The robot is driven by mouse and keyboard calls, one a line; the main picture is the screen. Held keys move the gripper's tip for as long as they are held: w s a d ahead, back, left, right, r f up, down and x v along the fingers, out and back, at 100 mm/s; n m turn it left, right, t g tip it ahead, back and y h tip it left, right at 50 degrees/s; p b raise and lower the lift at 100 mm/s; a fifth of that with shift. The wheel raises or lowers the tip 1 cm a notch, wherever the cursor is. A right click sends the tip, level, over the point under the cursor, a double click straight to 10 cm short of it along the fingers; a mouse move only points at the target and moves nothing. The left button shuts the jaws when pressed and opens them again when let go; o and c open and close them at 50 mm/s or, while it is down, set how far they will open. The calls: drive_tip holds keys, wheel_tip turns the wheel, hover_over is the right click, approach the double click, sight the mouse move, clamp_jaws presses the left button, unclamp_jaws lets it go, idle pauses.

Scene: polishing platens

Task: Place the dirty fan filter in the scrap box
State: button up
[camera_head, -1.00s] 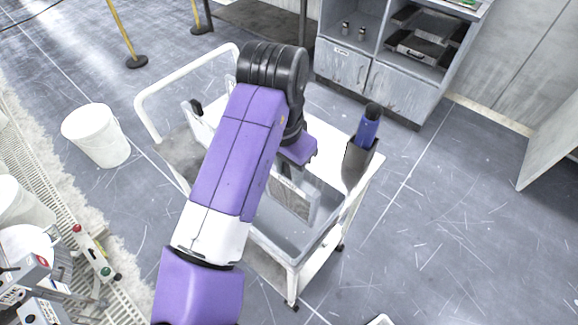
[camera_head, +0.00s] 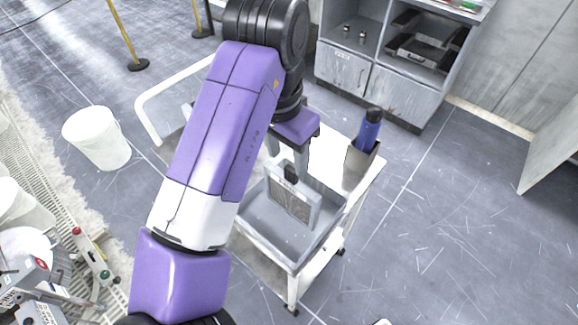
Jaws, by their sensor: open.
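The fan filter (camera_head: 290,205), a light square frame with a dirty grey mesh and a black knob on its top edge, stands somewhat tilted inside an open grey box (camera_head: 318,248) on the white cart. The box appears to be the scrap box; no label on it is readable. My gripper (camera_head: 288,160) is open just above the filter, its fingers apart near the knob. I cannot tell whether a finger touches it. My arm hides part of the cart and the box's left side.
A holder with a blue bottle (camera_head: 369,130) stands at the cart's right edge. The white cart's handle (camera_head: 146,125) rises at left. A white bucket (camera_head: 97,138) stands on the floor, and a grey cabinet (camera_head: 343,66) stands behind. The floor at right is clear.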

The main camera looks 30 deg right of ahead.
drive_tip(key=r, duration=0.5)
drive_tip(key=shift+s+a+r, duration=0.1)
drive_tip(key=shift+a+r, duration=0.25)
drive_tip(key=shift+r, duration=0.05)
drive_tip(key=w+d+n+t+h, duration=0.2)
drive_tip(key=d+t+h, duration=0.15)
drive_tip(key=d, duration=0.45)
drive_tip(key=w+d+r+n+t+h, duration=0.1)
drive_tip(key=w+d+n+t+h, duration=0.1)
drive_tip(key=d+h, duration=0.35)
drive_tip(key=w+d+n+t+h, duration=0.2)
drive_tip(key=d, duration=0.7)
drive_tip(key=s+a+f+n+t+y, duration=0.9)
drive_tip(key=s+f+n, duration=0.35)
drive_tip(key=f, duration=0.25)
drive_tip(key=s+a+m+g+y, duration=0.1)
drive_tip(key=s+a+m, duration=0.1)
drive_tip(key=s+a, duration=0.4)
drive_tip(key=s+a+m+g+y, duration=0.1)
drive_tip(key=s+a, duration=0.5)
drive_tip(key=s, duration=0.9)
drive_tip(key=shift+s+m+y, duration=0.15)
drive_tip(key=shift+m+y, duration=0.4)
drive_tip(key=shift+y, duration=0.15)
